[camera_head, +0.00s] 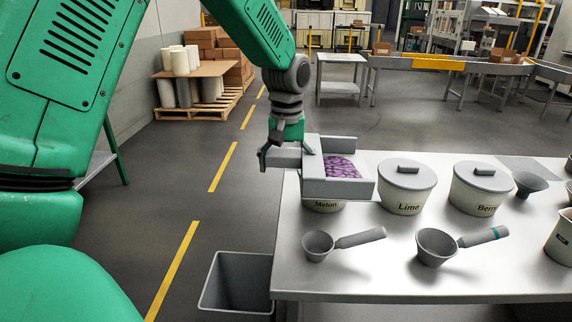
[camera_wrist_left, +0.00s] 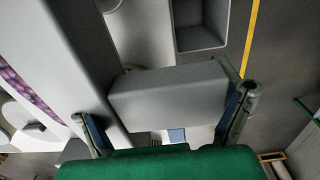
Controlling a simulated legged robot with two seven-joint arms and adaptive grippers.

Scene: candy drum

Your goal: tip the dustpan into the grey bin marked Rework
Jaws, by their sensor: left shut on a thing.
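The grey dustpan (camera_head: 350,188) holds a heap of purple candies (camera_head: 341,167). It is held level above the table's left end, in front of the tub marked Melon. My left gripper (camera_head: 285,155) is shut on the dustpan's grey handle, at the left of the pan. The left wrist view shows the handle (camera_wrist_left: 168,95) between the two fingers, and the pan's wall (camera_wrist_left: 75,50) beside it. The grey bin (camera_head: 236,283) stands on the floor left of the table, below and left of the dustpan, and also shows in the left wrist view (camera_wrist_left: 201,38). No Rework mark is visible.
The metal table (camera_head: 390,275) carries tubs marked Melon (camera_head: 325,206), Lime (camera_head: 405,190) and Berry (camera_head: 482,190). Two grey scoops (camera_head: 318,245) (camera_head: 436,247) lie at its front. The floor around the bin looks clear.

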